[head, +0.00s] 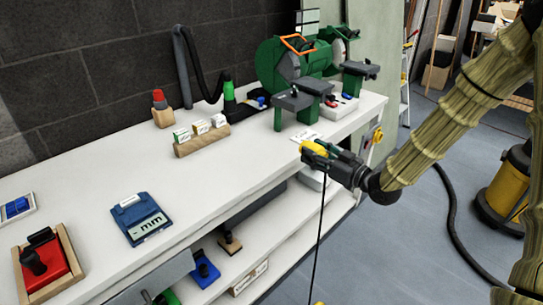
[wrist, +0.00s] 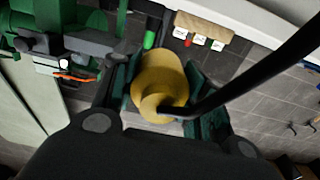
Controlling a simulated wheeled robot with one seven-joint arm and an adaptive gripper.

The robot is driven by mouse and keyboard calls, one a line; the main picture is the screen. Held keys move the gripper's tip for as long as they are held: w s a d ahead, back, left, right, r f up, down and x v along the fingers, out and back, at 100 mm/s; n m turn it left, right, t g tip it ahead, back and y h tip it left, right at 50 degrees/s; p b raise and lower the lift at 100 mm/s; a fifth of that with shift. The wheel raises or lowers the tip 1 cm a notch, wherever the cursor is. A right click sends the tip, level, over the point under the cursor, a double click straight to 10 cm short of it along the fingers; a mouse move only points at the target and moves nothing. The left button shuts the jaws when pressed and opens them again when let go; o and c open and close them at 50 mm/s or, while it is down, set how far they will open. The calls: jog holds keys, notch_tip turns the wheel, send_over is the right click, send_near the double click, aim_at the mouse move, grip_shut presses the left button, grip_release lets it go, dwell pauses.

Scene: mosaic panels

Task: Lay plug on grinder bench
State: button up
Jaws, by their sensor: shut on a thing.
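The plug (head: 315,147) is yellow with a black cord hanging from it. It also shows large in the middle of the wrist view (wrist: 160,85). My gripper (head: 325,154) is shut on the plug, with its green fingers on either side of it in the wrist view (wrist: 160,95). In the head view the plug appears at the front edge of the white bench (head: 263,161), near the green grinder (head: 292,65); I cannot tell its exact height. The cord (head: 321,230) hangs down in front of the bench.
A wooden block with cards (head: 202,140), a blue gauge (head: 140,217) and a red tray item (head: 47,264) stand on the bench. A white tray (head: 340,108) sits by the grinder. A yellow vacuum (head: 507,185) stands on the floor.

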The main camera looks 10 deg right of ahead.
send_over(273, 155)
jog(key=shift+f, duration=2.45)
jog(key=shift+f, duration=0.2)
jog(key=o, duration=1.3)
jog(key=shift+o, duration=0.2)
jog(key=shift+r, duration=0.15)
